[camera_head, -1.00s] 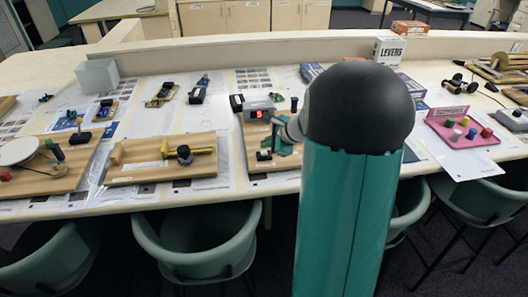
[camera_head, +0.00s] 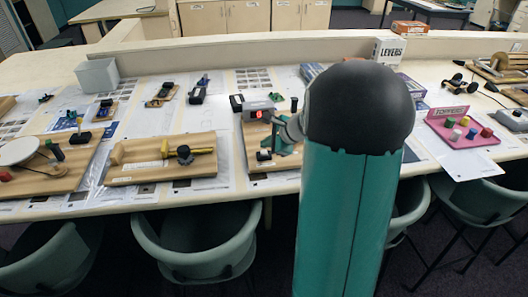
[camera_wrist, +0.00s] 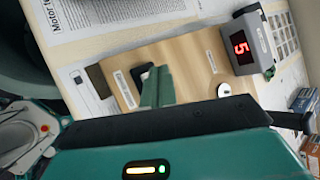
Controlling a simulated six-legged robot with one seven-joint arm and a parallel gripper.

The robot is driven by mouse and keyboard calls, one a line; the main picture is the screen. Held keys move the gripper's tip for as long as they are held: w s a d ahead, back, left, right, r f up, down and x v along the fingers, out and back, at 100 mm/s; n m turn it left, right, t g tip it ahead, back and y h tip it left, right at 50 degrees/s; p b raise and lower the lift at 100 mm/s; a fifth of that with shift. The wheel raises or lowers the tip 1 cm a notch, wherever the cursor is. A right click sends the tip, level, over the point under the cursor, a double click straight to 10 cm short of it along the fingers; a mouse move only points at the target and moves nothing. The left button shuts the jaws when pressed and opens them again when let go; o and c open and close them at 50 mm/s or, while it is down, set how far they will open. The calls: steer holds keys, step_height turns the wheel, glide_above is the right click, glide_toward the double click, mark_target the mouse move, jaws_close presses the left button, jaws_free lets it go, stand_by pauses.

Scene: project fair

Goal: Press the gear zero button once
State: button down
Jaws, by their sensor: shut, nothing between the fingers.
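The wooden board (camera_wrist: 190,50) carries a grey box with a red digit display (camera_wrist: 241,48), which reads like a 5 turned on its side. The board (camera_head: 272,180) and the box (camera_head: 258,108) also show in the head view. My gripper (camera_wrist: 158,86), teal and shut with nothing in it, is over the board beside a black part (camera_wrist: 141,72) that it partly hides. This black part (camera_head: 263,155) shows left of my gripper (camera_head: 284,147) in the head view. I cannot tell whether they touch. Label text is too small to read, so I cannot confirm the gear zero button.
A white round piece (camera_wrist: 223,90) with a dark centre sits on the board. A board with a yellow cylinder (camera_head: 203,151) lies to the left. A pink stand of coloured pegs (camera_head: 473,142) is to the right. Chairs (camera_head: 206,240) line the front edge.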

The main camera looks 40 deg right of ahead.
mark_target(267, 153)
steer(key=shift+f, duration=0.1)
stand_by(0.5)
steer(key=shift+f, duration=0.35)
steer(key=shift+f, duration=0.4)
stand_by(0.6)
steer(key=shift+r, duration=0.85)
steer(key=shift+r, duration=0.1)
steer(key=shift+r, duration=2.4)
